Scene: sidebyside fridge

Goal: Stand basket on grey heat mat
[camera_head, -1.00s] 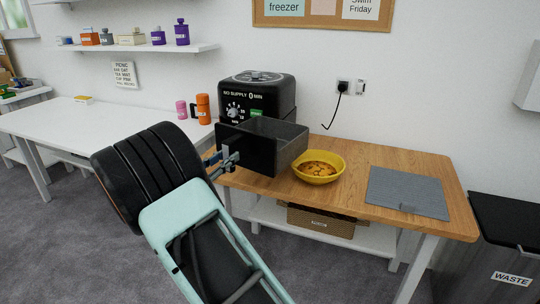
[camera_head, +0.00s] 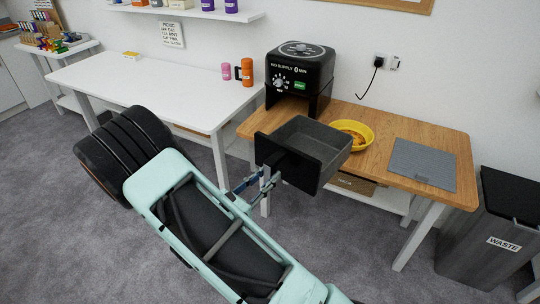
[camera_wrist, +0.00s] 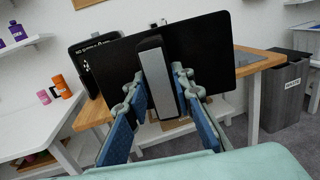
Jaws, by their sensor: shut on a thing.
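The basket (camera_head: 318,150) is a dark, open-topped drawer with a flat black front panel. It is held level, clear of the air fryer and in front of the wooden table. My gripper (camera_head: 268,181) is shut on the handle of the basket. In the wrist view the handle (camera_wrist: 155,75) stands between the two blue fingers of my gripper (camera_wrist: 161,110), and the front panel (camera_wrist: 205,55) hides much of the table. The grey heat mat (camera_head: 422,163) lies flat and bare on the right part of the table, to the right of the basket.
The air fryer (camera_head: 300,75) stands at the table's back left with its basket opening empty. A yellow bowl of food (camera_head: 366,130) sits between it and the mat. A white table (camera_head: 150,85) with mugs is at left. A waste bin (camera_head: 490,230) stands at right.

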